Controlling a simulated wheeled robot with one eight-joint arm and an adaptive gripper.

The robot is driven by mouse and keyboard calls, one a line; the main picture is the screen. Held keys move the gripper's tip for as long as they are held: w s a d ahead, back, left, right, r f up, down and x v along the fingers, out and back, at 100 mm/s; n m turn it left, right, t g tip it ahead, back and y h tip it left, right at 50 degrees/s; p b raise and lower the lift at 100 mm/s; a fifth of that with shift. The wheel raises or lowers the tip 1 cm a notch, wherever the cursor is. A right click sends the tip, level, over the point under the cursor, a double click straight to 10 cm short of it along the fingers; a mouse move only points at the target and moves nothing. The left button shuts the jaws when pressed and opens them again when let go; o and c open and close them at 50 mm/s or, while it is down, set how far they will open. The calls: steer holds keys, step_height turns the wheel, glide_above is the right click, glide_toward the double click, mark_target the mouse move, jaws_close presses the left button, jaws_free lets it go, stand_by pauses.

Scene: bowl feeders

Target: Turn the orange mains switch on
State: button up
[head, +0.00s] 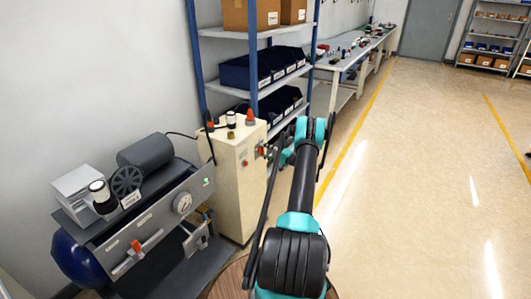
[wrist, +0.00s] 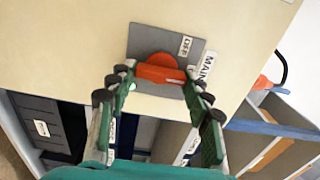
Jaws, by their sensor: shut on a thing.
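The orange mains switch (wrist: 160,75) has a rounded knob with a bar handle, on a grey plate (wrist: 150,40) on the cream cabinet (wrist: 75,40). An OFF label (wrist: 185,46) is at the plate's upper right, and a label starting "MAIN" (wrist: 206,66) is beside the plate. In the wrist view the bar lies nearly level across the picture, slightly tilted. My gripper (wrist: 158,78) is shut on the bar, one finger at each end. In the head view my gripper (head: 283,157) is at the right side of the cabinet (head: 235,190); I cannot clearly make out the switch there.
A compressor (head: 150,215) with a gauge and an orange-handled valve (head: 135,247) stands left of the cabinet. A blue-posted shelf (head: 255,65) with dark bins stands behind. Orange-topped items (head: 249,116) stand on the cabinet. Open floor (head: 430,200) lies to the right.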

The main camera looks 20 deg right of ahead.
stand_by(0.5)
steer(key=o, duration=1.2)
steer(key=shift+c, duration=0.2)
steer(key=v, duration=1.2)
steer(key=shift+d, duration=0.1)
